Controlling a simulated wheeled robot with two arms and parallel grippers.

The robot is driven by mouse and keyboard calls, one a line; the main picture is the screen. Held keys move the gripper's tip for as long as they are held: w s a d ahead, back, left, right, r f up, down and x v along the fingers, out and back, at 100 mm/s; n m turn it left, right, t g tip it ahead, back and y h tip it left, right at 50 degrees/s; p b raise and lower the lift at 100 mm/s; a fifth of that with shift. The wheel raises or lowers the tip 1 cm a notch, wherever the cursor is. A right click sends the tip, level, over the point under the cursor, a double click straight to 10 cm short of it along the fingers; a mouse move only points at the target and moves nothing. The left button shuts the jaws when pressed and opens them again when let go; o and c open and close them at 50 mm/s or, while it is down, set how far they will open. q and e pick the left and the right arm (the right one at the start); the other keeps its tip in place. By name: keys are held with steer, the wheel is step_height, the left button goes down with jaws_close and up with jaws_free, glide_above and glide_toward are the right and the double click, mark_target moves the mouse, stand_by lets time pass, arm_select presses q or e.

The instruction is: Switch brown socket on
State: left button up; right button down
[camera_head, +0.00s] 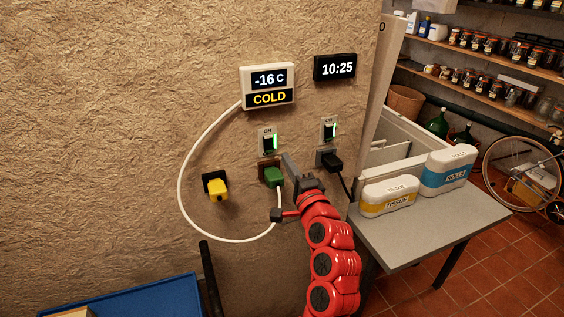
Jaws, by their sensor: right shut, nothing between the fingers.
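The brown socket (262,166) is on the wall with a green plug (273,176) in it. Above it is a white-framed wall switch (268,141) labelled ON, with a dark rocker and a lit green strip. My right gripper (287,158) is shut and empty. Its grey tip is just below and right of this switch, beside the green plug; I cannot tell whether it touches anything. My left gripper is not in view.
A similar lit switch (328,130) sits above a black plug (331,162) to the right. A yellow plug (218,190) is on the left. A temperature display (267,83) reads -16 C, COLD. A grey table (410,237) holds two packs.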

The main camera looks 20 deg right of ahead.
steer(key=shift+s+r, duration=0.25)
steer(key=shift+s, duration=0.8)
steer(key=shift+s+r, duration=0.1)
